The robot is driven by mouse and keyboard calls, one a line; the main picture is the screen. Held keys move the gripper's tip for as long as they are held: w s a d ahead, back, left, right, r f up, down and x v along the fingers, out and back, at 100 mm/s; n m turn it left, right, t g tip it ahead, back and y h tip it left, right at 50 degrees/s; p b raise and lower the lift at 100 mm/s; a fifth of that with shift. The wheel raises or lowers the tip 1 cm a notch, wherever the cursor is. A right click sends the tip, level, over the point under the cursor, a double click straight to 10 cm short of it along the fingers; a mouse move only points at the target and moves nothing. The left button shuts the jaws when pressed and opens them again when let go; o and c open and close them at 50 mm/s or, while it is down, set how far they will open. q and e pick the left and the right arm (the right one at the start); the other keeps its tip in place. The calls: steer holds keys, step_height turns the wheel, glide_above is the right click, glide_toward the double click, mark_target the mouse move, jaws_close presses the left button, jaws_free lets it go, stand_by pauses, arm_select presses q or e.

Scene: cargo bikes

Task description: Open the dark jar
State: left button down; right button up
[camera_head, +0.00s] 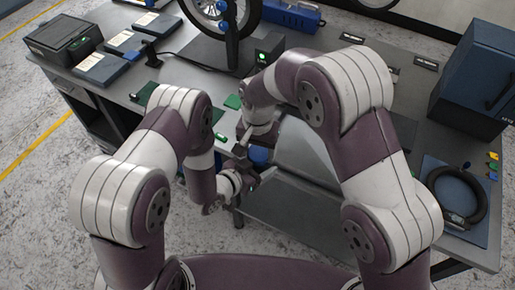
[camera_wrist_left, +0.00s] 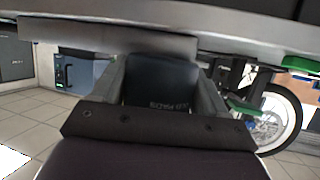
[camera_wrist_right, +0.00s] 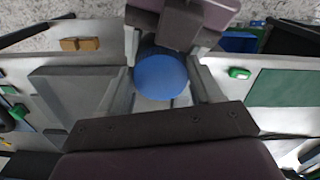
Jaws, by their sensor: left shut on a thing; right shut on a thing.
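The dark jar (camera_wrist_left: 162,82) sits between the fingers of my left gripper (camera_wrist_left: 162,90) in the left wrist view, with pale lettering on its side. Its round blue lid (camera_wrist_right: 161,75) is between the fingers of my right gripper (camera_wrist_right: 163,82) in the right wrist view. In the head view a bit of blue (camera_head: 260,155) shows between my right gripper (camera_head: 246,143), above, and my left gripper (camera_head: 252,174), below and in front. Both grippers are shut on the jar, left on the body and right on the lid. Whether the lid is loose cannot be told.
The jar is near the front edge of the grey workbench (camera_head: 150,75). A bicycle wheel (camera_head: 228,25) stands at the back. A dark blue cabinet (camera_head: 478,75) and a black coiled ring (camera_head: 462,196) on a blue mat are at right. A green mat (camera_wrist_right: 283,88) lies near the jar.

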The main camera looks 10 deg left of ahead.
steer(key=o, duration=1)
steer(key=shift+w+a+r, duration=0.25)
steer(key=shift+a, duration=0.2)
steer(key=shift+c, duration=0.2)
steer(key=shift+o, duration=1.2)
steer(key=shift+s+d, duration=0.1)
steer(key=shift+d+f, duration=0.1)
